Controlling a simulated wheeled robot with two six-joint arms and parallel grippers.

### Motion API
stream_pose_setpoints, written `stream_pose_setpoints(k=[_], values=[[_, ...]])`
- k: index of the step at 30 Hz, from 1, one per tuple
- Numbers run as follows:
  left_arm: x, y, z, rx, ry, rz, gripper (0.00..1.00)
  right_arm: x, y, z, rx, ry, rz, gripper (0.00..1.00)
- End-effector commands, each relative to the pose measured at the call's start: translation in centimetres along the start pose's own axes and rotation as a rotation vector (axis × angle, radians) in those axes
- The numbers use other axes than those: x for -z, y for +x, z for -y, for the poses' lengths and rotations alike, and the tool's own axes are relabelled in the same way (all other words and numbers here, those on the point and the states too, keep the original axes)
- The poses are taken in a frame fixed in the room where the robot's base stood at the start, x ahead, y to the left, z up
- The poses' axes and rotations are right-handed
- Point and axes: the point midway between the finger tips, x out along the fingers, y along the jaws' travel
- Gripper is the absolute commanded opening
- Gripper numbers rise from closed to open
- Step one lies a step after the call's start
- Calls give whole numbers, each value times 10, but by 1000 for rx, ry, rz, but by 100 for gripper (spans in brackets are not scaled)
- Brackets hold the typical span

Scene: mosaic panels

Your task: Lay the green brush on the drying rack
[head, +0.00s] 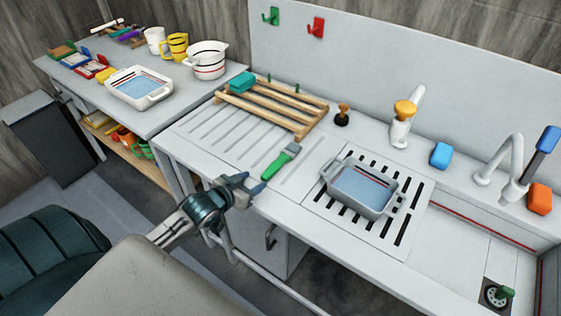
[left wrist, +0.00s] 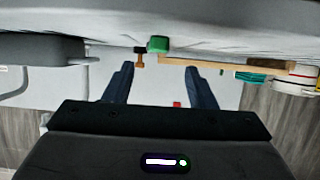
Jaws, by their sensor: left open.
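The green brush (head: 275,167) lies on the white counter, between the drying rack and the grey basin. Its green handle points toward the front edge and its grey head points back. The wooden slatted drying rack (head: 290,121) stands behind it on the ribbed drainboard, with a teal block (head: 242,82) on its left end. My left gripper (head: 252,184) is open and empty at the counter's front edge, just short of the handle. In the left wrist view the handle's green end (left wrist: 158,44) shows between and beyond the open fingers (left wrist: 160,85). My right gripper is not in view.
A grey basin of water (head: 362,190) sits on a slotted grate to the right. A small dark brush with a wooden knob (head: 342,115) stands right of the rack. Soap dispenser, sponges and taps line the back. The rack's middle slats are clear.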

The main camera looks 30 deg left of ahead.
Motion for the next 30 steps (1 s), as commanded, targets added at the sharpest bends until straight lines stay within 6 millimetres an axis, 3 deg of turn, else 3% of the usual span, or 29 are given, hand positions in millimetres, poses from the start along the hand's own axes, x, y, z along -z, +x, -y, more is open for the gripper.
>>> stream_pose_setpoints(k=[3,11,19,29,30], values=[[1,18,0,2,-5,-1,51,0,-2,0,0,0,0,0],[4,36,0,0,-3,-1,51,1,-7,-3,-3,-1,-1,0],[5,73,-1,1,-3,0,51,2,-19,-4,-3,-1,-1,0],[3,81,-1,1,1,0,51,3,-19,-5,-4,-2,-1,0],[3,81,-1,1,1,0,43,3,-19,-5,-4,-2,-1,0]])
